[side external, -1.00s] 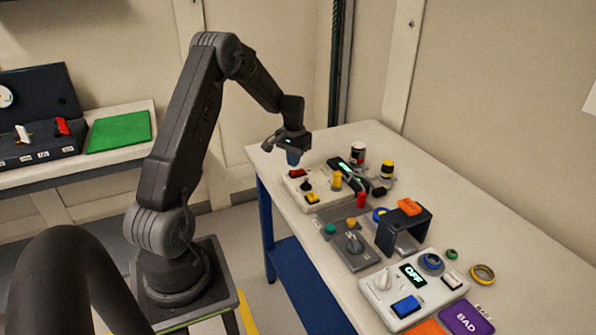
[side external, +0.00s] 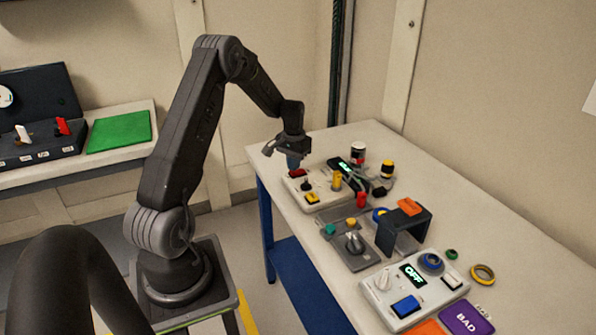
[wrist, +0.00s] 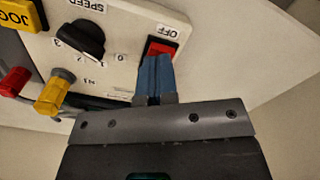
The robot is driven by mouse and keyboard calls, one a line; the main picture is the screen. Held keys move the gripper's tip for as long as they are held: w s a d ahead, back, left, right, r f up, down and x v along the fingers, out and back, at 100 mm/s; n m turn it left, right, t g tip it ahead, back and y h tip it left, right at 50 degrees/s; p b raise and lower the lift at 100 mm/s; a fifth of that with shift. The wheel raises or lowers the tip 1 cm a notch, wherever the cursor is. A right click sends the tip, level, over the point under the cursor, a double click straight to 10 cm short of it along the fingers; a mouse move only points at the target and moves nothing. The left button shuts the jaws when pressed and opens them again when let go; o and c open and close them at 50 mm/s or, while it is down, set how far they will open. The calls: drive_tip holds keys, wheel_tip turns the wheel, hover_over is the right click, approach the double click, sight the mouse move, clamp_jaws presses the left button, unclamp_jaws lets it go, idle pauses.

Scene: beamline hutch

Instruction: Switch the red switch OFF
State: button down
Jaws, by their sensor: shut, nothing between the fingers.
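A red switch (side external: 297,173) sits at the far-left corner of a white control box (side external: 322,200) on the right-hand table. In the wrist view the red switch (wrist: 162,48) lies beside a label reading OFF. My gripper (side external: 293,164) is shut and empty, its blue fingers pointing down at the switch. In the wrist view the fingertips (wrist: 156,62) overlap the lower part of the switch, hiding some of it. I cannot tell whether they touch it, nor which way the switch is set.
The box also carries a black SPEED knob (wrist: 80,40) and a yellow JOG button (side external: 312,198). Yellow (side external: 337,180) and red (side external: 361,200) pieces stand close by. A second box with an OFF display (side external: 413,275) is nearer the front. Another red switch (side external: 62,126) is on the left bench.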

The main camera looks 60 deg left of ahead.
drive_tip(key=shift+f, duration=0.6)
idle(0.3)
drive_tip(key=shift+r, duration=3.55)
